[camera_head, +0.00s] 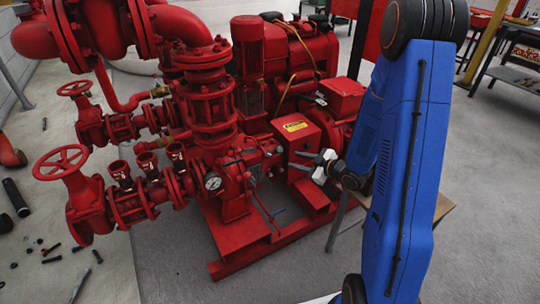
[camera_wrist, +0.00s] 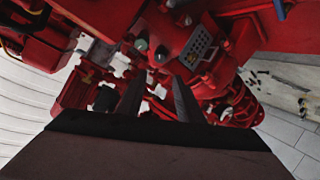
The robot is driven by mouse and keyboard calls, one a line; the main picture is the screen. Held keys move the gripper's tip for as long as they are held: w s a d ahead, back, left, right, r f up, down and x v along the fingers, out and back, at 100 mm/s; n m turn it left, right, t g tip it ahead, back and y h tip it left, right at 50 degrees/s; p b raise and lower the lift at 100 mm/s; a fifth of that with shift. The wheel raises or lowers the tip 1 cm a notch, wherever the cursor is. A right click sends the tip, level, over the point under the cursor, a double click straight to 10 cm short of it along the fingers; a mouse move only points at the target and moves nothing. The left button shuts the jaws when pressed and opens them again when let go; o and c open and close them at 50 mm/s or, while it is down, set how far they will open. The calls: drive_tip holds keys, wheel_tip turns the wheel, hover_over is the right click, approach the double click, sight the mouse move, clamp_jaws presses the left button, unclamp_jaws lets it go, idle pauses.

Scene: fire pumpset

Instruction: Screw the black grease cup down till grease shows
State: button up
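The red pumpset (camera_head: 215,115) fills the middle of the head view. My gripper (camera_head: 322,166) is beside its right-centre part, close to the red box with a yellow label (camera_head: 295,125). In the wrist view the two dark fingers of my gripper (camera_wrist: 157,90) stand apart with nothing clearly between them. Beyond them are red pump parts with small grey round caps (camera_wrist: 160,55) and a grey perforated plate (camera_wrist: 200,46). I cannot single out the black grease cup in either view; it may be hidden or too small to tell.
Small black parts (camera_head: 50,250) lie on the floor at the left. A small table (camera_head: 445,207) stands behind my arm.

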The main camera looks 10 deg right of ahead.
sight(269, 154)
drive_tip(key=x, duration=1.6)
drive_tip(key=shift+w+f, duration=0.15)
drive_tip(key=shift+f, duration=0.05)
drive_tip(key=c, duration=0.8)
drive_tip(key=shift+o, duration=0.2)
drive_tip(key=shift+a, duration=0.1)
